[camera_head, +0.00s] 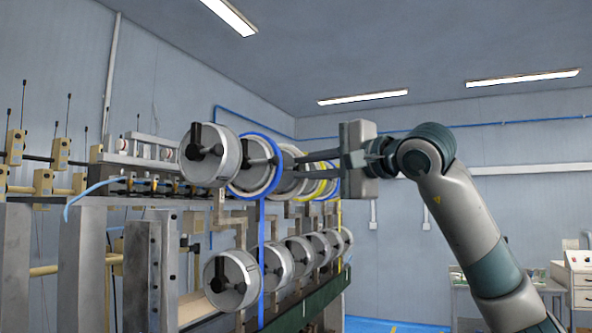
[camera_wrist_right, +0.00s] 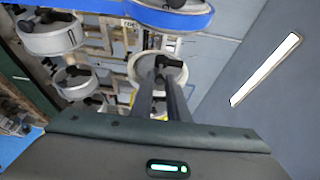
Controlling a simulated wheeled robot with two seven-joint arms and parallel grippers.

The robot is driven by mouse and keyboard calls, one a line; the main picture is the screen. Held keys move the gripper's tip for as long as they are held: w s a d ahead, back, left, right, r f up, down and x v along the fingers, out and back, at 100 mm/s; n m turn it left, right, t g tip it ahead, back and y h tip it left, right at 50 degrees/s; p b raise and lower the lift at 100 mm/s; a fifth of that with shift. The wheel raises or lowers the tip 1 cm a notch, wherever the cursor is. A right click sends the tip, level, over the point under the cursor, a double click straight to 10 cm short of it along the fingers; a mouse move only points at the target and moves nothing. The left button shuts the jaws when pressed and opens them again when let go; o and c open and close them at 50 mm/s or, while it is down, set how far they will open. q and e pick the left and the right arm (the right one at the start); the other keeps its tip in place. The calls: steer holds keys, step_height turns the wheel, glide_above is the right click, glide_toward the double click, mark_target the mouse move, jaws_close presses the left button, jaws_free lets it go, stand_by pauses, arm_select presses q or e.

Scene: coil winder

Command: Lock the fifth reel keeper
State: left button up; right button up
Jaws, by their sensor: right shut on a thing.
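My right gripper (camera_head: 300,159) reaches in from the right to the upper row of reels. In the right wrist view its two long fingers (camera_wrist_right: 160,72) are close together on a black keeper (camera_wrist_right: 172,61) at the centre of a pale grey reel (camera_wrist_right: 137,68). In the head view the fingers and nearer reels hide that keeper. The nearest upper reel (camera_head: 228,158) has a black keeper (camera_head: 203,143) across its hub. Behind it is a reel with a blue rim (camera_head: 277,188), then others, one with yellow winding (camera_head: 321,186). My left gripper is not in view.
A lower row of grey reels (camera_head: 231,281) sits on the machine below. A blue strip (camera_head: 261,250) hangs between the rows. Yellow tensioner blocks (camera_head: 43,183) and metal posts stand at left. Free room lies right of the machine; a white cabinet (camera_head: 581,280) stands far right.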

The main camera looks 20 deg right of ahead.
steer(key=shift+s+d+r, duration=0.2)
steer(key=shift+s+d, duration=0.05)
steer(key=shift+d, duration=0.1)
steer(key=o, duration=0.6)
steer(key=shift+d+f, duration=0.15)
steer(key=shift+s, duration=0.1)
steer(key=shift+s+d+f+b, duration=0.1)
steer(key=shift+s+d+b, duration=0.2)
steer(key=shift+s, duration=0.35)
steer(key=shift+d+b+v, duration=0.15)
steer(key=shift+b+v, duration=0.1)
steer(key=shift+v, duration=1.15)
steer(key=shift+d+b+v, duration=0.1)
steer(key=shift+b+v, duration=0.15)
steer(key=shift+v, duration=1.15)
